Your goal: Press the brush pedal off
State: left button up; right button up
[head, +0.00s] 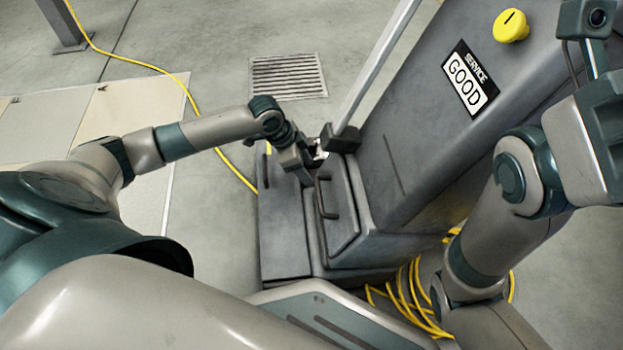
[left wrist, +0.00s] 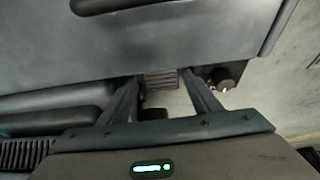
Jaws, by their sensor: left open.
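The grey floor machine (head: 430,150) stands right of centre in the head view. My left gripper (head: 314,156) is at its near left side, beside the foot of a slanted metal pole. In the left wrist view the two fingers of my left gripper (left wrist: 160,92) are apart, with nothing held. A small grey ribbed plate (left wrist: 160,79), which looks like a pedal, shows between the fingers beneath the machine's edge. I cannot tell whether they touch it or whether it is pressed. In the head view no pedal shows clearly. My right gripper's fingers are out of view.
The metal pole (head: 376,68) rises beside the machine. A dark handle (head: 326,196) sits on its low front panel. Yellow cable (head: 405,299) lies coiled below. A floor grate (head: 288,77) lies behind.

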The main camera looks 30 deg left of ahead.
pick_arm(q)
jog(key=shift+b+x, duration=0.6)
jog(key=shift+x, duration=0.75)
jog(key=shift+c, duration=0.6)
